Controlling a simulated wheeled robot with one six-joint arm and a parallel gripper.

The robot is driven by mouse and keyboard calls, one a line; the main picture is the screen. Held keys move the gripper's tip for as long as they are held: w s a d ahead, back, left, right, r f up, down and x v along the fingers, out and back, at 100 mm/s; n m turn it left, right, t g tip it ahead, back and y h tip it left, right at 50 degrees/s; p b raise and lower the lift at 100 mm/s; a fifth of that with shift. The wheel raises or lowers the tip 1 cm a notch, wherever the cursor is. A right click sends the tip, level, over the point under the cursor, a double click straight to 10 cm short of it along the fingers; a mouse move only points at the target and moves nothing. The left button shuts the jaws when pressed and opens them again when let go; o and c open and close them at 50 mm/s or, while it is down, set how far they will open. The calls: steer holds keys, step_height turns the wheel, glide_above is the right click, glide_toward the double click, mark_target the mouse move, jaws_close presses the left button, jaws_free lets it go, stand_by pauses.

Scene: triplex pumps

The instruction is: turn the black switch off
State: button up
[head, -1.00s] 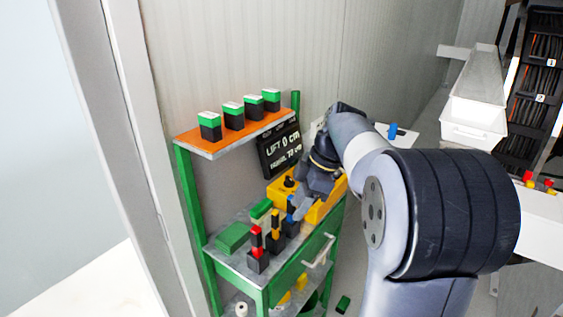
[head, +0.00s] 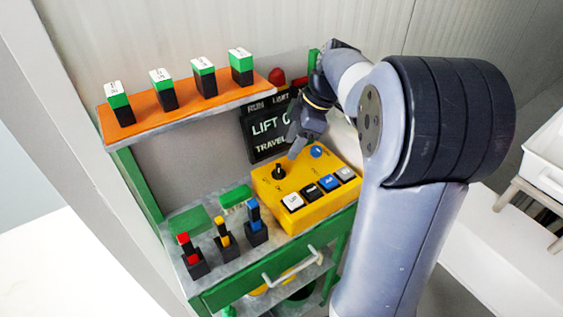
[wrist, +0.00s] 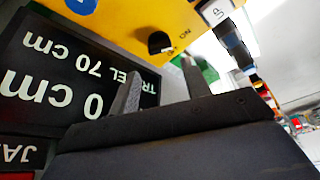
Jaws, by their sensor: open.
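The black switch (head: 279,172) is a small knob on the top left of the yellow control box (head: 325,206). In the wrist view the switch (wrist: 158,42) shows near the edge of the yellow face, beside an "ON" label. I cannot tell for sure which way it points. My gripper (head: 297,145) is above and behind the box, in front of the black display. Its two fingers are apart and empty in the wrist view (wrist: 162,84), and the switch lies beyond the fingertips, not touched.
White, black and blue push buttons (head: 318,190) line the box's front, with a blue round button (head: 317,151) behind. Red, yellow and blue levers (head: 222,236) stand to the left. An orange shelf (head: 190,105) with several green-topped blocks is above left. The black display (head: 268,130) stands behind.

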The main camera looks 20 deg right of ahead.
mark_target(279, 167)
steer(key=x, duration=0.7)
steer(key=shift+a+f, duration=0.2)
steer(key=shift+f, duration=0.1)
steer(key=shift+c, duration=0.2)
steer(key=c, duration=0.7)
steer(key=shift+o, duration=0.2)
